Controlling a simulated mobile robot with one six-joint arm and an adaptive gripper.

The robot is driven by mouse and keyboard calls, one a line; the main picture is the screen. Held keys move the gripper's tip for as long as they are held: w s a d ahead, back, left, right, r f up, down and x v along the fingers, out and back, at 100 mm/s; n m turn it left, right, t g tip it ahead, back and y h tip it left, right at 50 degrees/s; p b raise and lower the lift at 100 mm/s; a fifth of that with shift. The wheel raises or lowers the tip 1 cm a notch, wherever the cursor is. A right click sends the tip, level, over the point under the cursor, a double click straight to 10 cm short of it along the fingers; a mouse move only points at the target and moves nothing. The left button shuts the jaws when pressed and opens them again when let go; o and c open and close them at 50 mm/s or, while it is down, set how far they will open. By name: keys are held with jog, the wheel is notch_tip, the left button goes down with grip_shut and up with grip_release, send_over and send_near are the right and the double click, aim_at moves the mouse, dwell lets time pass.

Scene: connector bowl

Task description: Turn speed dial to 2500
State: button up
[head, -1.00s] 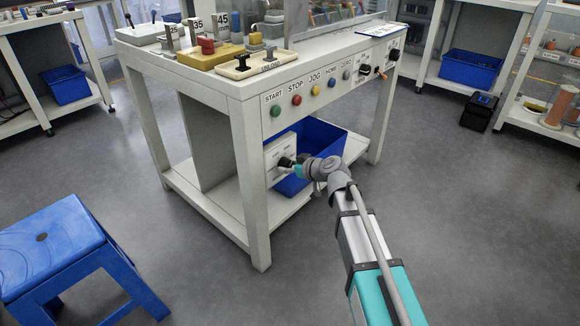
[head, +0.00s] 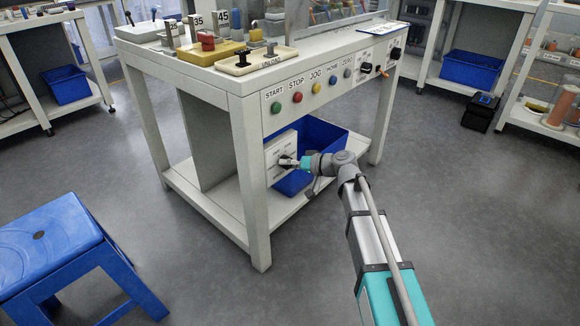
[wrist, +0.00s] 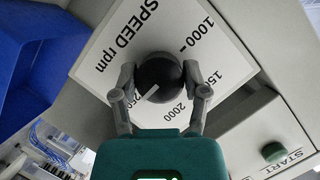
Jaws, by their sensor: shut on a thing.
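The speed dial (wrist: 158,72) is a round black knob with a white pointer line on a white plate marked SPEED rpm (wrist: 110,55). My gripper (wrist: 160,78) has one finger on each side of the knob and is shut on it. In the wrist view, the pointer line is toward the knob's lower left. The 1000, 1500 and 2000 marks show to the right and lower right, the 1500 only in part. In the head view, my gripper (head: 293,163) is at the plate (head: 279,151) under the bench.
Above the plate is the bench's front panel (head: 330,88) with a green START button (head: 276,108) and other buttons. A blue bin (head: 322,140) stands right behind the plate on the lower shelf. A blue stool (head: 50,245) is at the left. The floor in front is clear.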

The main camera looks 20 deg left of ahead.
jog(key=shift+s+a, duration=0.1)
jog(key=shift+s, duration=0.05)
jog(key=o, duration=0.9)
jog(key=shift+o, duration=1.1)
jog(key=shift+d, duration=0.2)
jog(key=s+d+r+m+g+h+p, duration=0.15)
jog(key=s+d+h+p, duration=0.4)
jog(key=d, duration=0.85)
jog(key=s+d+r+m+h+p, duration=0.2)
jog(key=s+d+m+h+p, duration=0.25)
jog(key=d, duration=1.05)
jog(key=s+d+r+m+h+p, duration=0.1)
jog(key=s+d+h+p, duration=0.45)
jog(key=d, duration=0.85)
jog(key=shift+y, duration=0.55)
jog(key=r+p, duration=1.2)
jog(key=p, duration=0.1)
jog(key=r+p, duration=1.2)
jog(key=p, duration=0.1)
jog(key=r+p, duration=1.3)
jog(key=shift+s, duration=0.4)
